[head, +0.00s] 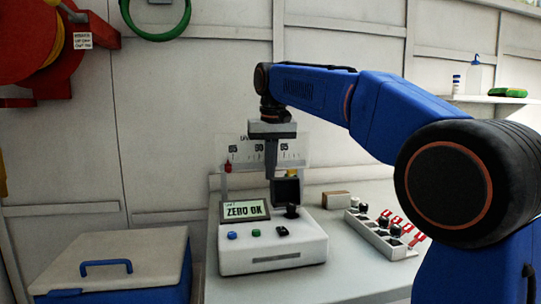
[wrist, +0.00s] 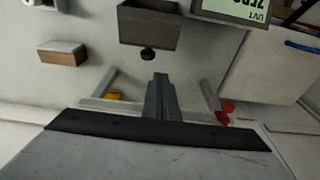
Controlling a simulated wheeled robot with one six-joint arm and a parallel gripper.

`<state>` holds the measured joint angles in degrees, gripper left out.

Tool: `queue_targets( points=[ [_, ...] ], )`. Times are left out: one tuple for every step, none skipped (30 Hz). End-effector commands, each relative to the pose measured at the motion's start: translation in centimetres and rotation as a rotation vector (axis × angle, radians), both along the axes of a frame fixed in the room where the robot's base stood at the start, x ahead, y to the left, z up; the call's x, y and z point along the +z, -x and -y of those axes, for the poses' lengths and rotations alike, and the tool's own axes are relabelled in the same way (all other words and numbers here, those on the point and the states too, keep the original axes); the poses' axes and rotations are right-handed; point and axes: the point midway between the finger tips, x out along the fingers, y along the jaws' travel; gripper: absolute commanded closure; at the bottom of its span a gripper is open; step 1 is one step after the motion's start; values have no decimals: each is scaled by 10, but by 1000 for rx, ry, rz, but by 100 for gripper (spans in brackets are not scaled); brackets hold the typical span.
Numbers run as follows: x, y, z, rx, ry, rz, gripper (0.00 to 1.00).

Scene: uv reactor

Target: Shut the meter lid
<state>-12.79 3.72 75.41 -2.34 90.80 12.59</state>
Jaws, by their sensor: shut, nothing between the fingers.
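The white meter (head: 272,258) stands on the bench, its display (head: 243,210) reading "ZERO OK". Its dark lid (head: 287,190) stands up, open, at the rear right of the meter. A black upright piece (head: 292,211) is on the meter just in front of it. In the wrist view the lid (wrist: 148,28) is at top centre, with a round black knob (wrist: 148,54) on its far side. My gripper (head: 271,176) points down, shut and empty, near the lid's upper left. In the wrist view my gripper (wrist: 160,80) appears beyond the knob, apart from it.
A rack of vials (head: 382,238) and a small brown-and-white block (head: 336,200) are right of the meter. A clear scale panel (head: 240,150) stands behind, with a red piece (head: 228,167) near it. A blue cooler (head: 120,270) is at left. The front right bench is bare.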

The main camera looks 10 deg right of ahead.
Motion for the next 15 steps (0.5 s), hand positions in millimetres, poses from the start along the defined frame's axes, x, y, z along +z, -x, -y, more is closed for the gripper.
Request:
queue_targets(
  points=[
    [6, 10, 0, 1, -2, 6, 100],
    [7, 14, 0, 1, -2, 6, 100],
    [7, 18, 0, 1, -2, 6, 100],
    [7, 21, 0, 1, -1, 5, 100],
    [7, 24, 0, 1, -1, 5, 100],
    [8, 27, 0, 1, -2, 5, 100],
    [9, 30, 0, 1, -2, 5, 100],
    [9, 31, 0, 1, -2, 5, 100],
    [9, 33, 0, 1, -1, 5, 100],
    [9, 34, 0, 1, -1, 5, 100],
    [9, 35, 0, 1, -1, 5, 100],
    [9, 36, 0, 1, -1, 4, 100],
    [9, 36, 0, 1, -1, 4, 100],
    [9, 37, 0, 1, -1, 4, 100],
    [9, 37, 0, 1, -1, 4, 100]
  ],
)
